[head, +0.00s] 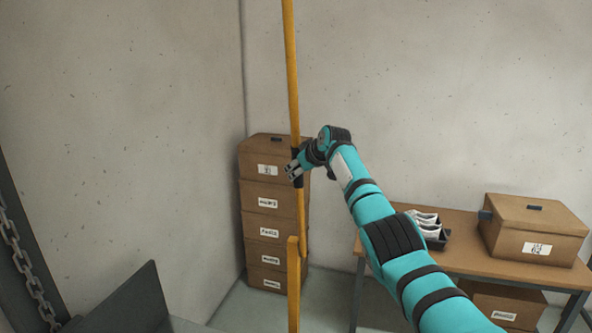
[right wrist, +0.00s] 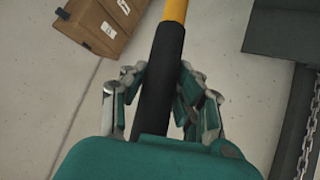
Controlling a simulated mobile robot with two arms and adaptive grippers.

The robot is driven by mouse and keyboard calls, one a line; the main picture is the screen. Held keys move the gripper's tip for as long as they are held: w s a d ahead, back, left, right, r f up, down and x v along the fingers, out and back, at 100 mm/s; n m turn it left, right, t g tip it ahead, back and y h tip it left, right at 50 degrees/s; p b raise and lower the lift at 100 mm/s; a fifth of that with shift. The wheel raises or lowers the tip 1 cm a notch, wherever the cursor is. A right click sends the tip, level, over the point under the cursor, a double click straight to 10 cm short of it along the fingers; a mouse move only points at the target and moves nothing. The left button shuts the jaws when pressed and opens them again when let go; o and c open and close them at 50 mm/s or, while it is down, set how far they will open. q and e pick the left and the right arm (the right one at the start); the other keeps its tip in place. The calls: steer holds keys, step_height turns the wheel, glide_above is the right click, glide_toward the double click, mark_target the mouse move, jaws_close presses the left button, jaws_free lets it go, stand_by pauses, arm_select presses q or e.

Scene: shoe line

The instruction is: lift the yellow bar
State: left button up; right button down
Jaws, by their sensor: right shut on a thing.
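The yellow bar (head: 291,70) stands nearly upright in the head view and runs out of the top of the picture. Its lower end meets a yellow post (head: 293,290). My right gripper (head: 293,172) is shut on the bar's black grip sleeve, about mid-height in the head view. In the right wrist view the black sleeve (right wrist: 160,80) lies between the fingers of my right gripper (right wrist: 162,90), with the yellow bar (right wrist: 175,10) showing beyond it. My left gripper is in neither view.
A stack of cardboard boxes (head: 268,215) stands behind the bar in the wall corner. At the right a wooden table (head: 455,258) holds white shoes (head: 424,218) and a closed box (head: 535,228). A chain (head: 25,262) and a dark panel (head: 125,305) are at the left.

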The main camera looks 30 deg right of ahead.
steer(key=shift+f, duration=0.15)
steer(key=c, duration=1)
jaws_free()
steer(key=shift+d, duration=0.1)
steer(key=shift+s+r, duration=0.1)
steer(key=shift+r, duration=0.1)
steer(key=shift+s+r, duration=0.15)
steer(key=shift+s, duration=0.05)
steer(key=v, duration=1.1)
steer(key=shift+s, duration=0.15)
